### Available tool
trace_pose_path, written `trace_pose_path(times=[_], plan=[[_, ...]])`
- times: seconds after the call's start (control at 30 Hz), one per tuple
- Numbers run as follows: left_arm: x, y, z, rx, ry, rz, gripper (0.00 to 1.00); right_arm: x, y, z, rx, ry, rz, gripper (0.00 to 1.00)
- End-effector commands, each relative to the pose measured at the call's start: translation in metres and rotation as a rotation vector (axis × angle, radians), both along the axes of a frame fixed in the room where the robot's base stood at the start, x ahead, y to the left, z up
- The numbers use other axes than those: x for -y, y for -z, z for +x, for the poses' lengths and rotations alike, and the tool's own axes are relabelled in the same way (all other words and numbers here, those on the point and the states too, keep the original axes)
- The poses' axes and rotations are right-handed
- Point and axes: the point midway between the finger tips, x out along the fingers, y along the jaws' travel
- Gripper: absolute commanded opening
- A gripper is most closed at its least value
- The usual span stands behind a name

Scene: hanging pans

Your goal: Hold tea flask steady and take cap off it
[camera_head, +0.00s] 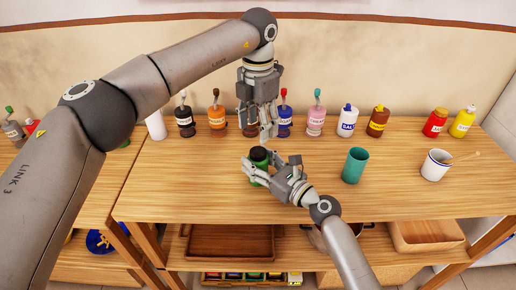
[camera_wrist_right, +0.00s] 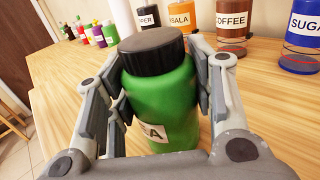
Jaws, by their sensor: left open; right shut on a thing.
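The tea flask (camera_wrist_right: 163,105) is a green bottle with a label ending in "A", and it stands upright on the wooden table. Its black cap (camera_wrist_right: 152,50) sits on top of it. In the head view the flask (camera_head: 256,173) is near the middle of the table, partly hidden by my right gripper. My right gripper (camera_head: 262,173) is shut around the flask's body, with a finger on each side in the right wrist view (camera_wrist_right: 165,95). My left gripper (camera_head: 265,128) points down, open and empty, above and slightly behind the cap, apart from it.
Labelled jars and bottles stand along the back, including a blue sugar jar (camera_head: 285,122) and a brown coffee jar (camera_wrist_right: 232,28). A teal cup (camera_head: 354,165) and a white mug (camera_head: 436,165) stand to the right. The table's front left is clear.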

Motion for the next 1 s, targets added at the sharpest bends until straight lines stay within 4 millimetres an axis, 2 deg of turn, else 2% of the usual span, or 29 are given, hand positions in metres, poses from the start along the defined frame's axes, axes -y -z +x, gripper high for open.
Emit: trace_pose_path(times=[0.17,1.0], plan=[[0.0001,-0.0002,-0.0001,-0.001,0.204,-0.001,0.56,0.0002,0.0002,0.0001,-0.001,0.0,-0.001,0.0],[0.0003,-0.0026,-0.0001,0.0,1.517,0.0,0.56,0.0004,0.0004,0.0001,-0.001,0.001,-0.001,0.0]])
